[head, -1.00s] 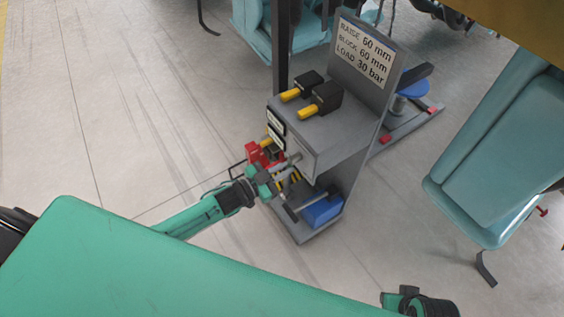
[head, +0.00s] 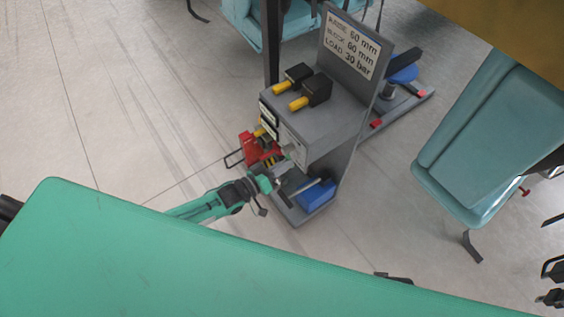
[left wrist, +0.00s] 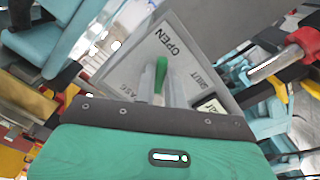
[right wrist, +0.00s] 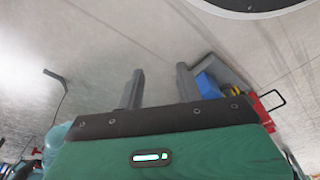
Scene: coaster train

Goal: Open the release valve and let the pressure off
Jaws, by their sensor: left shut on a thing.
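The release valve's grey plate (left wrist: 185,55) fills the middle of the left wrist view, lettered OPEN and SHUT. Its green lever (left wrist: 160,75) stands in front of it, in line with my left gripper (left wrist: 157,92). That gripper is shut on the lever; the fingers largely hide its lower part. In the head view my left gripper (head: 272,183) is at the lower front of the grey cart (head: 320,125), just below the valve plate (head: 296,147). My right gripper (right wrist: 160,88) is open and empty above the floor.
A red jack unit (head: 252,147) stands left of the cart's front, and a blue box (head: 317,195) lies on its lower shelf. Black blocks with yellow handles (head: 310,92) sit on top. Teal seats (head: 490,150) are on the right. The floor at left is clear.

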